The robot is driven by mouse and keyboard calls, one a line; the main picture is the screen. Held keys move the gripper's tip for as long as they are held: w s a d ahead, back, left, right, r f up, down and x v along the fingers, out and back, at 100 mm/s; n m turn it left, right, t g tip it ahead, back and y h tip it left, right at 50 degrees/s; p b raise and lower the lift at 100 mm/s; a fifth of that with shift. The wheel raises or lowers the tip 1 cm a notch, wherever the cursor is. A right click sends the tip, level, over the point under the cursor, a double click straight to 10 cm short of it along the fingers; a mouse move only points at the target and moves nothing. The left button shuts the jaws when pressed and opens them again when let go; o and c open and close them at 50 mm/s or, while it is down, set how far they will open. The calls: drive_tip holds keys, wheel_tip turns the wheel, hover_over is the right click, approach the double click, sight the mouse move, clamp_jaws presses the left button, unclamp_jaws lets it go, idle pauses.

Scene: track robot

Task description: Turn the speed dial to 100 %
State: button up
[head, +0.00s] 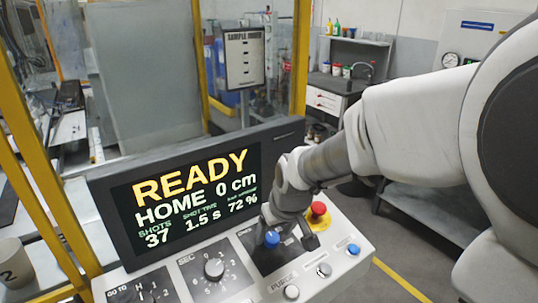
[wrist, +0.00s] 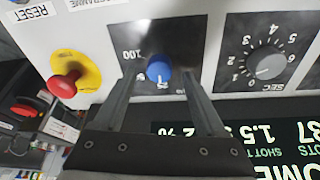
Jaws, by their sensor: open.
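The speed dial is a blue knob (head: 271,239) on a dark plate of the sloped control panel. In the wrist view the blue dial (wrist: 159,69) sits between the two fingers, with scale figures partly showing around it. The lettering there is upside down and I cannot read the pointer surely. My gripper (head: 289,236) is open, with its fingers reaching down on either side of the dial. In the wrist view my gripper (wrist: 158,76) holds nothing, and I cannot tell whether either finger touches the dial. The screen (head: 190,195) reads READY, HOME 0 cm, SHOTS 37, 1.5 s and 72 %.
A red emergency button on a yellow base (head: 318,212) stands close beside the gripper. The SEC dial (head: 214,268) is on the other side. A silver button (head: 291,292), a key switch (head: 323,270) and a blue button (head: 353,249) are nearer the panel's front.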

drive_tip(key=shift+x, duration=0.95)
clamp_jaws()
